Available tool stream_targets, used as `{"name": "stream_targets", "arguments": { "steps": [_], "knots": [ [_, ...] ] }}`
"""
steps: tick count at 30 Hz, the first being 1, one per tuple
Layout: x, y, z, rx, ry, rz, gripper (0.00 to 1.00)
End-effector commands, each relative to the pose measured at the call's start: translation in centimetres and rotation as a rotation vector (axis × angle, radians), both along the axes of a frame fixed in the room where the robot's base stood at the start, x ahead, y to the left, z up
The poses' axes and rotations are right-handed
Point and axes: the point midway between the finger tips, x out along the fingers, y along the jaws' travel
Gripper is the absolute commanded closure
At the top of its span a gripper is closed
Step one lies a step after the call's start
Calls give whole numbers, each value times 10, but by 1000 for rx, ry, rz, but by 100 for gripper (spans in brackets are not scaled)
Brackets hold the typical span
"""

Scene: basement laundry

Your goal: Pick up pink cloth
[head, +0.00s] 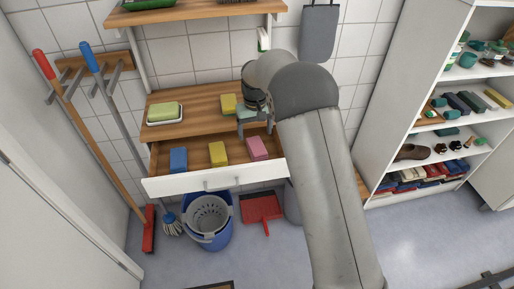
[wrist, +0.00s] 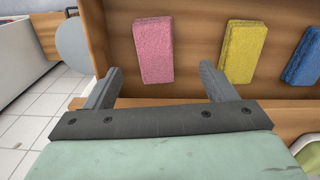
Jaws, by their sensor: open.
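The pink cloth (head: 257,147) is a small folded block lying in the open drawer, at the right end of a row of cloths. In the wrist view the pink cloth (wrist: 153,50) shows beyond and between my fingertips, apart from them. My gripper (head: 256,127) is open and empty, above the back right part of the drawer, just behind the pink cloth in the head view. In the wrist view both fingers of my gripper (wrist: 160,68) are spread wider than the cloth. My arm hides part of the shelf's right end.
The open drawer (head: 215,182) also holds a yellow cloth (head: 217,153) and a blue cloth (head: 178,160). On the worktop (head: 190,103) above are another yellow block (head: 228,103) and a soap dish (head: 164,113). A blue bucket (head: 208,222) and red dustpan (head: 262,208) stand below.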

Motion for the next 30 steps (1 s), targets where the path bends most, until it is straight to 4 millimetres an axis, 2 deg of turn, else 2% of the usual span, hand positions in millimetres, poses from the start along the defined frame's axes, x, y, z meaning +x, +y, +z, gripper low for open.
{"name": "stream_targets", "arguments": {
  "steps": [3,11,18,27,28,30],
  "knots": [
    [0,0,-15,1,1,-1,22],
    [3,-3,-35,-2,2,-2,22],
    [6,-6,-68,0,1,-1,22],
    [6,-6,-75,0,-1,-1,22],
    [6,-6,-75,0,-1,-1,27],
    [6,-6,-75,0,-1,-1,47]
  ]
}}
